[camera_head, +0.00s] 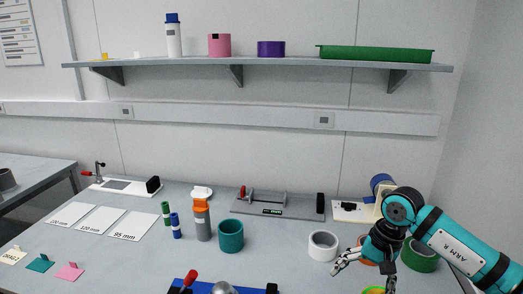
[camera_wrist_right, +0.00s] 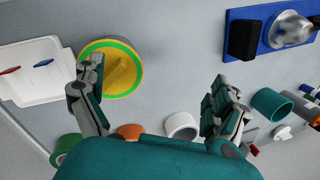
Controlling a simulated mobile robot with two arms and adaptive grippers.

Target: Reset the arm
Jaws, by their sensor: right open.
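My right arm (camera_head: 450,242), teal and marked "ARM R", reaches in from the right of the head view over the bench. Its gripper (camera_head: 362,278) points down above the right front of the bench. In the right wrist view the gripper (camera_wrist_right: 155,85) has its two fingers wide apart, with nothing between them. A yellow disc with a green rim (camera_wrist_right: 122,62) lies below, by the left finger, which partly covers it; in the head view it shows only partly (camera_head: 375,290). My left gripper is not in view.
A white ring (camera_head: 322,246), a green ring (camera_head: 420,256) and an orange ring (camera_wrist_right: 130,131) are near the arm. A teal cup (camera_head: 231,237) stands left of it. A blue-based fixture (camera_wrist_right: 270,32) is at the front. The shelf (camera_head: 290,64) is well above.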

